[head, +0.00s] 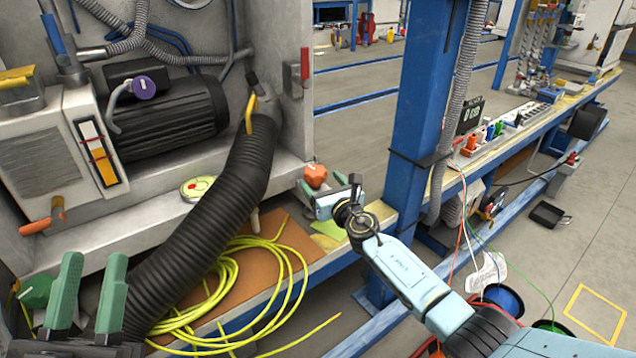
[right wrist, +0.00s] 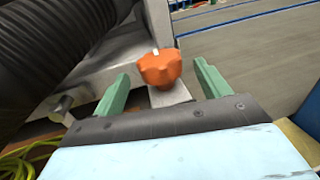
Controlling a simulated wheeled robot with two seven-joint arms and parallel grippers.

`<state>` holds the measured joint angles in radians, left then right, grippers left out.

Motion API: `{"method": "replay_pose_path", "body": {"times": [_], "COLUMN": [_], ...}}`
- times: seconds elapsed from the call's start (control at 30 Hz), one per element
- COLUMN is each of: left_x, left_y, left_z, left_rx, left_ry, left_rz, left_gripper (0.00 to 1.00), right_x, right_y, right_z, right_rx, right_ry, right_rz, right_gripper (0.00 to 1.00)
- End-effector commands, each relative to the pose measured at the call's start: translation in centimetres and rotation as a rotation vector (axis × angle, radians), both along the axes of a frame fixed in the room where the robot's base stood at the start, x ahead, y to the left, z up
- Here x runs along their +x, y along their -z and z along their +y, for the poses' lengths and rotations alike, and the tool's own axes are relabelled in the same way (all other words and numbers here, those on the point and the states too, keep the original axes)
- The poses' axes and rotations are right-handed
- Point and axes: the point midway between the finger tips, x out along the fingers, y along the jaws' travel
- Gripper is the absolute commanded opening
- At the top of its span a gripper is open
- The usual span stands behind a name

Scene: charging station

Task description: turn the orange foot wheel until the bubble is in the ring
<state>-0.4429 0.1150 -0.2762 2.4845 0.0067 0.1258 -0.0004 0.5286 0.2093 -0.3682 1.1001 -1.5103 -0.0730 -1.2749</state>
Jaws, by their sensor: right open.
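The orange foot wheel (head: 315,175) is a lobed knob at the right front corner of the grey machine. In the right wrist view, the orange foot wheel (right wrist: 160,70) has a pale mark on top. My right gripper (right wrist: 163,72) is open, its green fingers on either side of the wheel in that view; contact cannot be told. My right gripper (head: 334,190) also shows in the head view. A round level (head: 197,188) with a yellow-green face and a red mark lies on the ledge; its bubble is too small to place. My left gripper (head: 88,275) is open and empty at lower left.
A thick black hose (head: 225,200) runs down across the machine's front. A coiled yellow cable (head: 215,300) lies below it. A blue post (head: 425,110) stands right of my right gripper. A bench (head: 510,130) with small devices runs along the right.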

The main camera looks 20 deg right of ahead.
Motion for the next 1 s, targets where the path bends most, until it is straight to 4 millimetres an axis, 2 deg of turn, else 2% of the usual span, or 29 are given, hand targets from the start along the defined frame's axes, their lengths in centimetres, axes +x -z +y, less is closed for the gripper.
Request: {"method": "replay_pose_path", "body": {"times": [0.1, 0.33, 0.77, 1.0], "left_x": [-0.8, -2.1, -2.6, -2.5], "left_y": [-0.5, -1.3, -1.7, -1.7], "left_z": [0.2, 0.5, 0.7, 0.7], "left_rx": [-0.030, -0.071, -0.084, -0.083], "left_ry": [0.000, -0.001, -0.001, -0.002], "left_rz": [-0.102, -0.237, -0.278, -0.277], "left_gripper": [0.36, 0.36, 0.36, 0.36], "right_x": [1.2, 2.5, 2.9, 2.9], "right_y": [0.2, 0.1, 0.0, 0.0], "right_z": [0.2, 0.4, 0.5, 0.5], "right_rx": [0.001, 0.001, 0.001, 0.001], "right_ry": [0.001, 0.000, 0.000, 0.000], "right_rz": [-0.002, 0.000, 0.000, 0.000], "right_gripper": [0.75, 0.75, 0.75, 0.44]}}
